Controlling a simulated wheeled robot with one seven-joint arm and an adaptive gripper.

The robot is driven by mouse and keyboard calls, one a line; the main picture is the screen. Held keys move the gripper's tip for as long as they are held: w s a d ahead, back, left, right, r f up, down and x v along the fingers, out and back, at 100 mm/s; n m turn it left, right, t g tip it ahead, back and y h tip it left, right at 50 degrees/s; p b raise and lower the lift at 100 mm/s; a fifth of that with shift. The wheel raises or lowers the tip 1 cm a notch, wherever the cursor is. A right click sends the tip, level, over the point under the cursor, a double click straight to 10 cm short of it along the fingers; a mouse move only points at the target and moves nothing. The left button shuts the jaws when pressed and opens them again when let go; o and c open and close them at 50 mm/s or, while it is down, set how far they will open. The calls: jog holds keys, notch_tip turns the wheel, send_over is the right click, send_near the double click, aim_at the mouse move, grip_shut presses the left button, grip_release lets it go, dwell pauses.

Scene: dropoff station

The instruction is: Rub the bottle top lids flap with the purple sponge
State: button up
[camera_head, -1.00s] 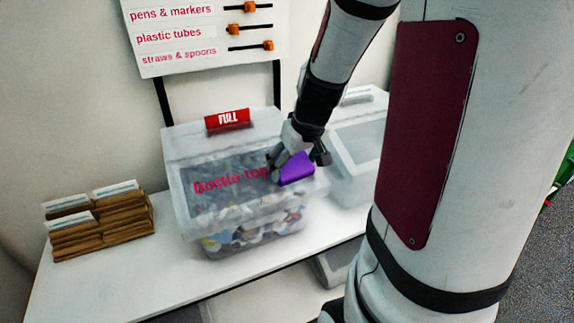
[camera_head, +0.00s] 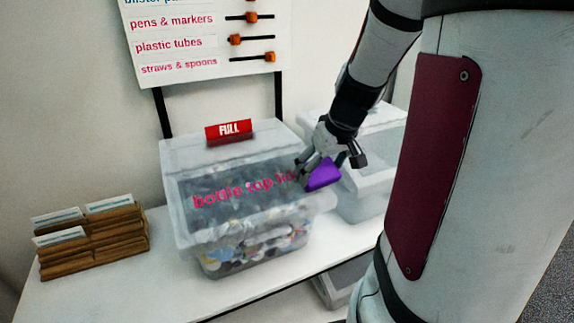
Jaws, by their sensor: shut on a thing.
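The purple sponge (camera_head: 322,175) is held in my gripper (camera_head: 329,165), which is shut on it. The sponge is at the right end of the flap (camera_head: 232,178) of the bottle top lids bin (camera_head: 190,232). I cannot tell whether it touches the flap. The flap is a clear dark panel with pink "bottle top lids" lettering, and my gripper hides the end of the text. The bin is translucent and holds many coloured lids.
A red "FULL" tag (camera_head: 229,132) sits on top of the bin. A second translucent bin (camera_head: 368,200) stands close at the right. Wooden card holders (camera_head: 92,240) are at the left. A sign board (camera_head: 205,40) with orange sliders stands behind. The white table (camera_head: 140,285) is bare in front.

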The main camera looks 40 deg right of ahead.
aim_at(287, 175)
jog(key=shift+s+d, duration=0.1)
jog(key=shift+d, duration=0.05)
